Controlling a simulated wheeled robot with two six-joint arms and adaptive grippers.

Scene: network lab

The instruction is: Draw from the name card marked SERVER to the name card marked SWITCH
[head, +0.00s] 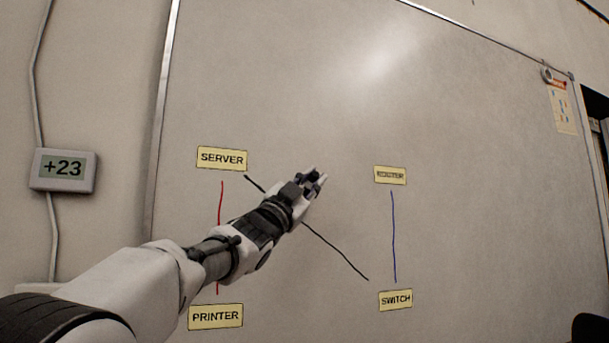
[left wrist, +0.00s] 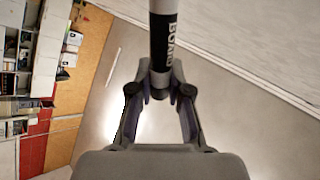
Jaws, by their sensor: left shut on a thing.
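The SERVER name card (head: 222,159) is on the whiteboard at upper left, and the SWITCH name card (head: 396,299) is at lower right. A black line (head: 337,252) slants from just below the SERVER card down to near the upper left of the SWITCH card. My arm hides its middle. My left gripper (head: 314,181) is in front of the board, between the cards and above the line. In the left wrist view it is shut on a marker (left wrist: 163,38) with a white and black barrel lettered "BOARD". The marker's tip is not clear. My right gripper is not in view.
A PRINTER card (head: 215,316) sits at lower left, with a red line (head: 220,203) running up toward SERVER. A blue line (head: 393,240) joins a small-print card (head: 390,175) to SWITCH. A wall display (head: 63,169) reads +23. The upper whiteboard (head: 300,80) is bare.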

